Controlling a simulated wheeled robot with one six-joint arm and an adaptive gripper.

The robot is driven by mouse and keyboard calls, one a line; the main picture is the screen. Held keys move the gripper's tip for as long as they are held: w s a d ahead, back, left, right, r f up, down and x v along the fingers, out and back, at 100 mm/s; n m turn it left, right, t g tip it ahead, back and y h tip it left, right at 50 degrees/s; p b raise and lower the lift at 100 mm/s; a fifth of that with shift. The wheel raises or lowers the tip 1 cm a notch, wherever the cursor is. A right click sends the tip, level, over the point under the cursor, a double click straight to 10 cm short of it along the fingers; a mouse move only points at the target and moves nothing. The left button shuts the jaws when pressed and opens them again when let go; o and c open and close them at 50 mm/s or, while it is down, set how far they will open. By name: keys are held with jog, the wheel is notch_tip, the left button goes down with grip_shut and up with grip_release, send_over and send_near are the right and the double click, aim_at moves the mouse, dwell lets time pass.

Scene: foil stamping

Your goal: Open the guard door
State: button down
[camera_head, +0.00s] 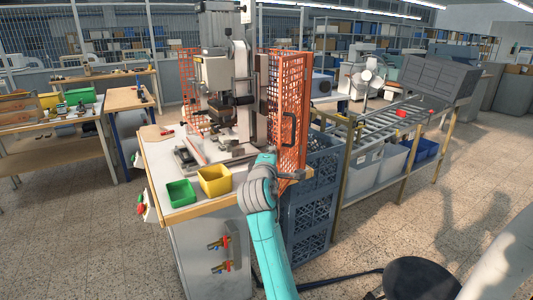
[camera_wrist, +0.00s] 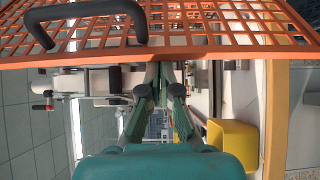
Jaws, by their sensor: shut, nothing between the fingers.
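The guard door is an orange mesh panel (camera_head: 291,85) at the right side of the press, with a black bar handle (camera_head: 289,130). No mesh stands across the press front in the head view. In the wrist view the orange mesh (camera_wrist: 215,30) spans the top, with the black handle (camera_wrist: 85,14) at upper left. My gripper (camera_wrist: 165,68) is shut and empty, its fingertips just below the mesh edge in that picture and to the right of the handle, apart from it. In the head view my wrist is low, left of the panel's bottom; the fingers are not clear there.
The press (camera_head: 222,65) stands on a wood-edged table (camera_head: 165,160). A green bin (camera_head: 181,193) and a yellow bin (camera_head: 215,181) sit at its front left. Blue crates (camera_head: 308,210) and a roller rack (camera_head: 400,115) stand to the right.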

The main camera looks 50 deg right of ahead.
jog(key=s+d, duration=0.6)
jog(key=s, duration=0.3)
jog(key=s+d, duration=0.6)
jog(key=s, duration=0.2)
jog(key=shift+s+d, duration=0.3)
jog(key=shift+s, duration=0.05)
